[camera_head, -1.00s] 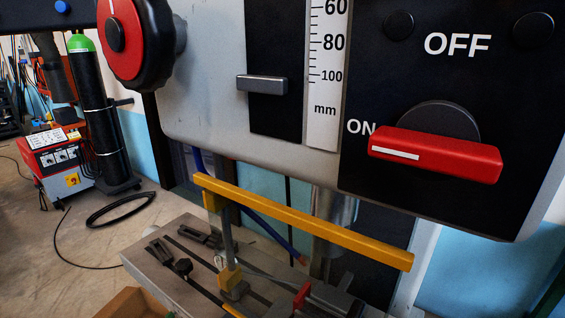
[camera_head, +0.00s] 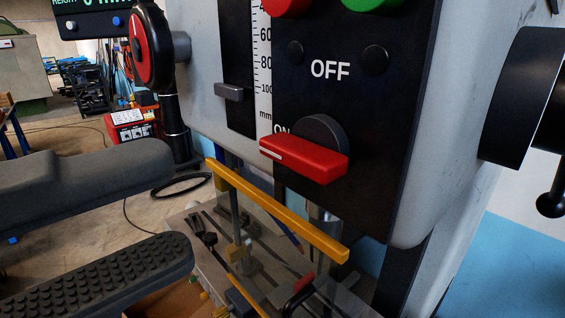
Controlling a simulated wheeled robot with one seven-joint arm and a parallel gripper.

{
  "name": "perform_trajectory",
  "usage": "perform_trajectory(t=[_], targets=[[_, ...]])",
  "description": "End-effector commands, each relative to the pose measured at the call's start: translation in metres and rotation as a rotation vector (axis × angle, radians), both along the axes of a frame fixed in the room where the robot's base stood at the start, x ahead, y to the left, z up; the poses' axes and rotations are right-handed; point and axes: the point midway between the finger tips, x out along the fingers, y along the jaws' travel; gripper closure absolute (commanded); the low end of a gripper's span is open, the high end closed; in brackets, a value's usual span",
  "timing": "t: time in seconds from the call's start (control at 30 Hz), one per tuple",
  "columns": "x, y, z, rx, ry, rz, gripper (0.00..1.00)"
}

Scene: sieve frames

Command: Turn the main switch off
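The main switch is a red bar handle (camera_head: 305,160) on a dark round base (camera_head: 322,132), set low on the black panel (camera_head: 345,205) of a grey machine. The handle lies roughly level, with its white mark toward ON at the left. The OFF label (camera_head: 330,69) is above it. My gripper (camera_head: 184,208) comes in from the left with its two dark fingers apart. It is open and empty, left of the switch and lower in the picture, not touching it. The lower finger shows a studded pad.
A yellow bar (camera_head: 275,213) runs below the switch, above the machine table. A red and black dial (camera_head: 148,45) is at upper left. A black cylinder and lever (camera_head: 518,95) stick out at right. Red and green buttons (camera_head: 373,3) are at the top.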

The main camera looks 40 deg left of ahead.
Motion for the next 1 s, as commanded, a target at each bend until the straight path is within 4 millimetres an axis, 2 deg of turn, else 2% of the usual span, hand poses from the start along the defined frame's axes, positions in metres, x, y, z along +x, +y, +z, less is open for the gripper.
perform_trajectory(t=[0.17,0.4,0.53,0.7,0.93,1.0], targets=[[0.017,-0.002,0.002,-0.009,0.0,-0.001,0.67],[0.054,-0.005,0.003,-0.008,-0.001,0.0,0.67],[0.068,-0.005,0.002,-0.007,-0.002,0.0,0.67],[0.077,-0.006,0.001,-0.006,-0.004,0.002,0.67],[0.077,-0.006,0.0,-0.006,-0.004,0.003,0.67],[0.077,-0.006,0.0,-0.006,-0.004,0.003,0.79]])
